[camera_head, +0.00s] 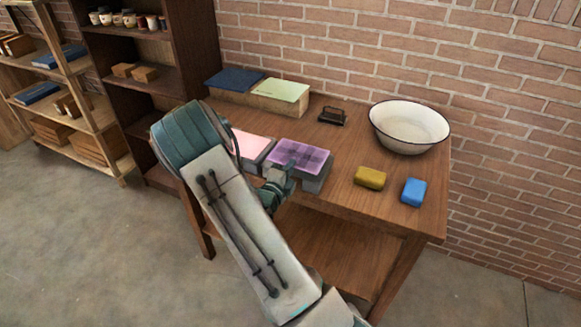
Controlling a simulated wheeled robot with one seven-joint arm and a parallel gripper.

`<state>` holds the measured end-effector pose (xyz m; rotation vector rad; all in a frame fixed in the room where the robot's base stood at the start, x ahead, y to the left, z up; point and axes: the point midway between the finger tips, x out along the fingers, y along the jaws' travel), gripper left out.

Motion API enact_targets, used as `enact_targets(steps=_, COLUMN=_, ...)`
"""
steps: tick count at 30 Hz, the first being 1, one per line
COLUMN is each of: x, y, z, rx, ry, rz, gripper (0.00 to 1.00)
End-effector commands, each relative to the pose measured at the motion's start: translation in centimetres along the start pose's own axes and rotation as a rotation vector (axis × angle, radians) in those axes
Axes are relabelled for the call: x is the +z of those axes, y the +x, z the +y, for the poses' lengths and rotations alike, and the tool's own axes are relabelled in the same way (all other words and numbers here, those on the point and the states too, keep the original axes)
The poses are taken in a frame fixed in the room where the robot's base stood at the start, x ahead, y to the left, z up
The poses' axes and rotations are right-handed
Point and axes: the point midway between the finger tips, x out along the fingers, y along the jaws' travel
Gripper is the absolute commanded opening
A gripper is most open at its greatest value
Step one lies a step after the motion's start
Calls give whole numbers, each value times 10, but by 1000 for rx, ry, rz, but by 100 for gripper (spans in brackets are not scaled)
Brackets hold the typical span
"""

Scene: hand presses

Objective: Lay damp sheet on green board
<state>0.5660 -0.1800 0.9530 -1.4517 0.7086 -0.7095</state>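The green board (281,90) is a pale green panel on a wooden block at the back of the table, with nothing lying on it. A purple checked sheet (304,155) lies on a grey block near the table's front edge. A pink sheet or panel (252,146) on another grey block is to its left, partly hidden by my arm. I cannot tell which of the two is the damp sheet. My gripper (291,170) is at the front edge of the purple sheet, small and seen from behind. I cannot tell whether it touches the sheet or whether its fingers are open.
A dark blue board (233,79) is left of the green one. A black metal item (333,115), a white basin (409,126), a yellow block (370,178) and a blue block (413,192) stand on the wooden table (345,150). Shelves (150,75) stand left; a brick wall is behind.

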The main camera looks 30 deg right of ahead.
Motion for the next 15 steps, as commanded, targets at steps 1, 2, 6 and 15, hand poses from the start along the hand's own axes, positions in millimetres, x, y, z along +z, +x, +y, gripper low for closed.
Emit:
enact_targets(steps=1, x=0, y=0, z=-11, rx=0, ry=0, rz=0, gripper=0)
enact_targets(steps=2, x=0, y=0, z=-12, rx=0, ry=0, rz=0, gripper=0)
enact_targets(steps=6, x=0, y=0, z=-9, rx=0, ry=0, rz=1, gripper=0)
enact_targets(steps=15, x=1, y=-7, z=-13, rx=1, ry=-1, rz=-1, gripper=0)
